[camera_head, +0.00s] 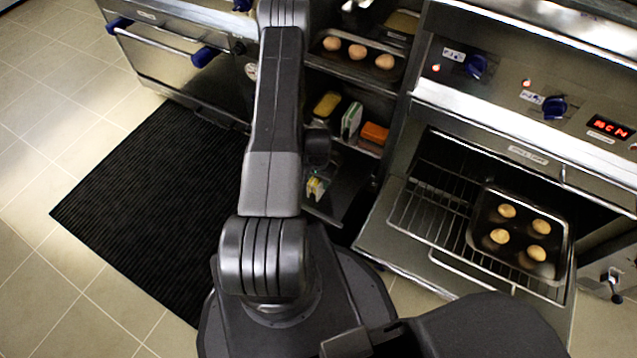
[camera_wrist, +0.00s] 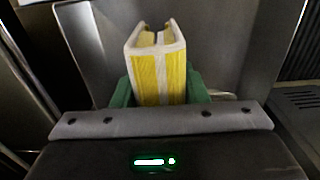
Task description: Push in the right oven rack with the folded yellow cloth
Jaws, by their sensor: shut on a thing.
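The folded yellow cloth (camera_wrist: 160,75), yellow with pale edges, stands upright between the green fingers of my gripper (camera_wrist: 160,95) in the wrist view. My gripper is shut on it. The right oven rack (camera_head: 425,218) is a wire rack pulled out over the lowered oven door (camera_head: 385,245). A dark baking tray (camera_head: 560,235) with several golden rolls (camera_head: 498,236) sits on it. The rack is well to the right of my arm, and nothing of mine visibly touches it.
The oven's panel has blue knobs (camera_head: 476,67). A black mat (camera_head: 150,205) lies on open tiled floor at left.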

